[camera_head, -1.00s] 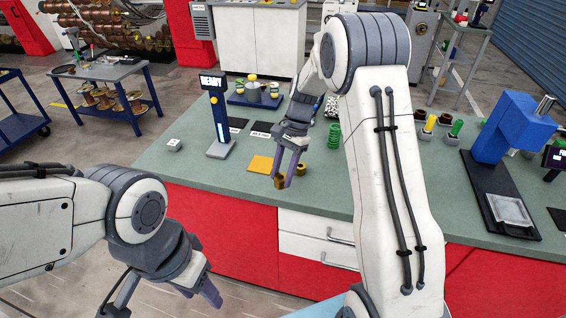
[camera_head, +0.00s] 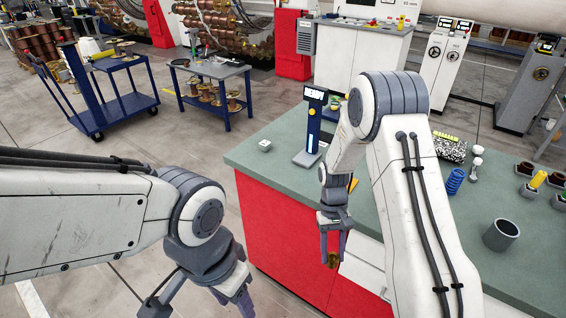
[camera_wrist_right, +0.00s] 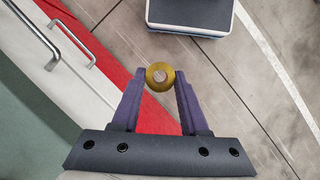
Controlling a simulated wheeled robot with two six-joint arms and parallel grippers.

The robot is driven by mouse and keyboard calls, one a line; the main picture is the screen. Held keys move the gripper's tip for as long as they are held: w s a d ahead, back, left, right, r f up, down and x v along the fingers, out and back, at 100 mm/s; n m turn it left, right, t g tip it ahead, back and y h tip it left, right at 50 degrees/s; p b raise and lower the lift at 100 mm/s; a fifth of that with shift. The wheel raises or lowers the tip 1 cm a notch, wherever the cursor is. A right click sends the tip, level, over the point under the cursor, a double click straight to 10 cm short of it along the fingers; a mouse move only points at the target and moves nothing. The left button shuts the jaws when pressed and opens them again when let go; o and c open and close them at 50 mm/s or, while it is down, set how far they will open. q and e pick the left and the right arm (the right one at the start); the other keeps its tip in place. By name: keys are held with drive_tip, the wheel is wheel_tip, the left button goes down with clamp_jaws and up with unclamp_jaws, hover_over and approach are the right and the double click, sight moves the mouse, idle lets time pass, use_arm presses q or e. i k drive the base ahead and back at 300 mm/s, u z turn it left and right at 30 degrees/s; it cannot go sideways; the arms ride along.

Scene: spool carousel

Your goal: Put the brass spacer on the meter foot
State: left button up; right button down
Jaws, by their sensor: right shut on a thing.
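The brass spacer (camera_head: 333,260) is a gold-coloured ring held between the fingertips of my right gripper (camera_head: 334,252). In the right wrist view the spacer (camera_wrist_right: 151,74) is gripped at its sides by both fingers, its hole facing the camera. The right gripper points down in front of the bench's front edge, with floor and red cabinet behind it. The meter (camera_head: 310,122), a dark blue post with a lit display, stands upright on the bench on a grey foot (camera_head: 304,159). My left gripper (camera_head: 240,292) hangs low at the bottom left, partly cut off, its jaw gap unclear.
The green bench top (camera_head: 255,168) is clear left of the meter except for a small white block (camera_head: 265,145). A yellow pad (camera_head: 353,185) is mostly hidden behind my right arm. A blue spring (camera_head: 455,181) and a dark cup (camera_head: 500,235) stand on the right.

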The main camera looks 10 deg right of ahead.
sight(305, 158)
drive_tip(key=u, duration=1.85)
drive_tip(key=i, duration=2.5)
drive_tip(key=z, duration=3.25)
drive_tip(key=i, duration=0.3)
drive_tip(key=z, duration=0.1)
